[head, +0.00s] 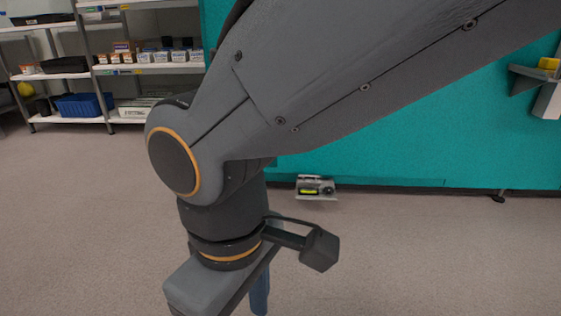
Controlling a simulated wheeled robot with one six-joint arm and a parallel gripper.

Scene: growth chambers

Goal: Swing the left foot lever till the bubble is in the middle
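A small grey device (315,186) with a bright yellow-green vial (308,191) is low down near the foot of the teal wall, just right of my arm. It is far off and small. I cannot make out the bubble or tell a left foot lever apart on it. My gripper (259,293) hangs at the bottom of the view, nearer than the device and to its left. Only its grey body and part of one blue finger show. The lower picture edge cuts it off, so its opening is hidden.
The teal wall (420,150) runs across the back right. Shelves (165,68) with small boxes and a blue bin (82,105) stand at the back left. A grey bracket with a yellow item (548,64) is at the right edge. The floor (430,250) between is clear.

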